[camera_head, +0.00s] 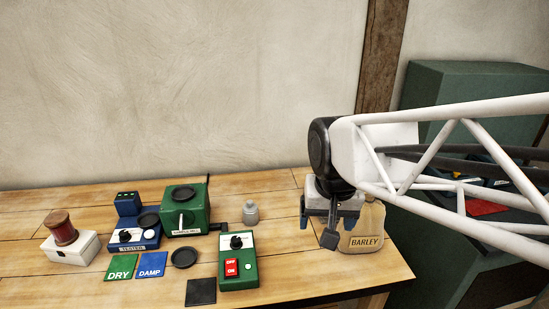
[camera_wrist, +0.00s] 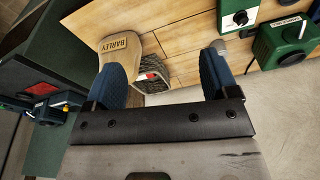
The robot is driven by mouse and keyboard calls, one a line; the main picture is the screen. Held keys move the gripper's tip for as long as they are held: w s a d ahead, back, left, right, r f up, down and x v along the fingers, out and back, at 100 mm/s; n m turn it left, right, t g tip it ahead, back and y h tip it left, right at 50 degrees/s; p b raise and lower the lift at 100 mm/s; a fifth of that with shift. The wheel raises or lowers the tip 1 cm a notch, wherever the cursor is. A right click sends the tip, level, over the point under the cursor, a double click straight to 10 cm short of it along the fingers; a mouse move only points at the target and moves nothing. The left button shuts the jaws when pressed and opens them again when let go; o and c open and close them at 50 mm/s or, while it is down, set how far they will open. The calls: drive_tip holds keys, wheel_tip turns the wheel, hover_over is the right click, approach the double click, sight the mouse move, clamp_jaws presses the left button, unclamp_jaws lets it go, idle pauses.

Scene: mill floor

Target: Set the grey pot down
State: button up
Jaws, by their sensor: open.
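A small grey pot (camera_head: 250,213) with a narrow top stands upright on the wooden table, near the wall. In the wrist view a grey piece beside the right finger (camera_wrist: 218,45) is probably this pot, mostly hidden. My gripper (camera_head: 327,214) is open, to the right of the pot and apart from it, above the table beside the barley sack. In the wrist view my gripper (camera_wrist: 163,70) has its two blue fingers spread. A grey textured object (camera_wrist: 151,76) with a bit of red shows between them; I cannot tell whether it touches either finger.
The barley sack (camera_head: 364,229) stands at the table's right end. A green switch box (camera_head: 238,265), a green machine (camera_head: 187,212), a blue tester (camera_head: 133,237) and a spool on a white box (camera_head: 70,251) stand further left. DRY (camera_head: 121,267) and DAMP (camera_head: 152,265) mats lie in front.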

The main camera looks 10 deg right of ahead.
drive_tip(key=s+d+f+n, duration=0.1)
drive_tip(key=s+n, duration=0.1)
drive_tip(key=s, duration=0.5)
drive_tip(key=shift+s+d+f, duration=0.15)
drive_tip(key=shift+s+d, duration=0.05)
drive_tip(key=shift+s, duration=0.1)
idle(0.9)
